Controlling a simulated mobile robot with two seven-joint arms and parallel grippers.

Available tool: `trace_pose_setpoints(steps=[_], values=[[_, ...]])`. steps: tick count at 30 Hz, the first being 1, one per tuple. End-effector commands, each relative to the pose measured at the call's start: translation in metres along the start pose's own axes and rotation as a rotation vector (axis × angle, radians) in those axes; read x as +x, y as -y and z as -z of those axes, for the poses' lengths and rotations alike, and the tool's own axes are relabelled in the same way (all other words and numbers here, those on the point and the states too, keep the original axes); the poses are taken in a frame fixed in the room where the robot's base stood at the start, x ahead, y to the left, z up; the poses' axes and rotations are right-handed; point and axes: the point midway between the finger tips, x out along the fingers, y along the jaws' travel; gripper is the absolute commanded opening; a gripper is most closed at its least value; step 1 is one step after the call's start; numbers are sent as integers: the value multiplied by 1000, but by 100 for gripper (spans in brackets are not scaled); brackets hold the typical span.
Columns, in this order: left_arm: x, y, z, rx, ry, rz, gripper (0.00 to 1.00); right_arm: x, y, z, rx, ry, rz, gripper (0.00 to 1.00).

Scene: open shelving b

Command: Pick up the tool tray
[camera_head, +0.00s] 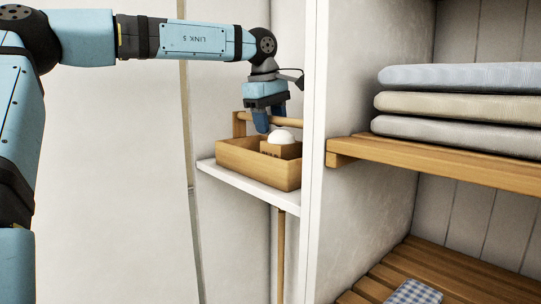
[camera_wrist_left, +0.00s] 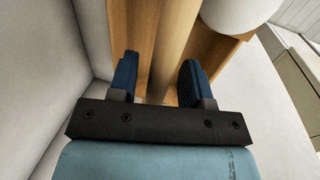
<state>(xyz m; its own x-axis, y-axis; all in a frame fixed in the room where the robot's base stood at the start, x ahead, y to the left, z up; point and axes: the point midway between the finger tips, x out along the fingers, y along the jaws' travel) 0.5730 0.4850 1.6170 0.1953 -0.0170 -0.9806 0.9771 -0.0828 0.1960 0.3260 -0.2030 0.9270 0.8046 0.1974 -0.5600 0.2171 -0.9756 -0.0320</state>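The tool tray (camera_head: 255,172) is a light wooden box with a round bar handle (camera_head: 287,122). It stands on a narrow white shelf. A white rounded thing (camera_head: 282,137) sits in it. My left gripper (camera_head: 262,127) reaches down over the tray at the handle. In the left wrist view the two blue fingers (camera_wrist_left: 158,80) are apart, with the round handle (camera_wrist_left: 178,40) running between them. I see a gap beside the left finger; contact at the right finger is unclear. The white thing (camera_wrist_left: 240,14) is right of the handle there. My right gripper is not in view.
The white shelf (camera_head: 250,191) is narrow, with a white upright panel (camera_head: 313,150) close on its right. Beyond it, a slatted wooden shelf (camera_head: 440,160) bears folded cloths (camera_head: 455,103). A checked cloth (camera_head: 415,292) lies on a lower slatted shelf. Walls stand close behind the tray.

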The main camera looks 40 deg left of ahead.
Motion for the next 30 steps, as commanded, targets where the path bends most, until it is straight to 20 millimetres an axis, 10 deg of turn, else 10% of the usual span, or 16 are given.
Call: trace_pose_setpoints(steps=[6,20,30], values=[[0,0,0,0,0,0,0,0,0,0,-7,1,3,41],[-8,-2,0,1,-1,-2,0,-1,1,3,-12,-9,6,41],[-72,-15,0,-2,-3,-7,0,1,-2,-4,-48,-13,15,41]])
